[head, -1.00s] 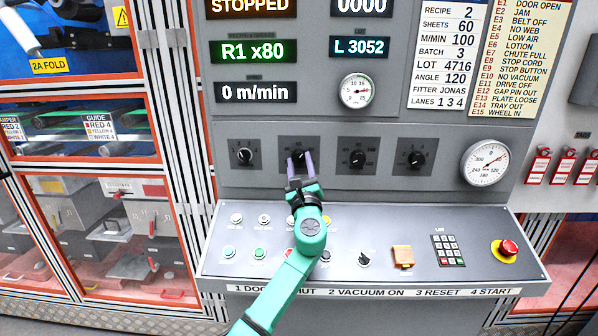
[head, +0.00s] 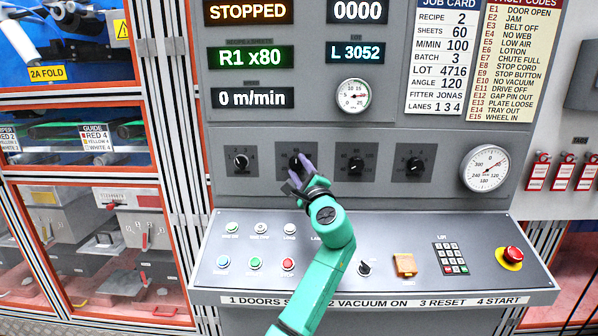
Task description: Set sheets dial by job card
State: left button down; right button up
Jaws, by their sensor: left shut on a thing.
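My left gripper (head: 301,172), with purple fingers on a teal arm, is at the second dial from the left on the grey panel. It is shut on that dial's knob (head: 296,161), which is mostly hidden by the fingers, so its pointer cannot be read. The job card (head: 440,60) at the upper right reads recipe 2, sheets 60, m/min 100, batch 3. The other dials in the row are the first dial (head: 241,161), the third dial (head: 356,164) and the fourth dial (head: 415,164). The display (head: 251,56) reads R1 x80. My right gripper is out of view.
Below is a sloping console (head: 400,235) with push buttons, a small switch (head: 365,268), an orange block (head: 404,264), a keypad (head: 450,258) and a red stop button (head: 513,254). A large gauge (head: 485,168) is at right. Orange-framed doors stand at left.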

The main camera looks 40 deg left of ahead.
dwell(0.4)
pick_arm(q)
jog(key=shift+c, duration=1.8)
grip_release()
jog(key=shift+s, duration=0.1)
jog(key=b+v, duration=0.3)
jog(key=v, duration=1.1)
jog(key=shift+s+d+b, duration=0.15)
jog(key=shift+d+b, duration=0.15)
jog(key=shift+b, duration=0.1)
jog(key=shift+f, duration=0.1)
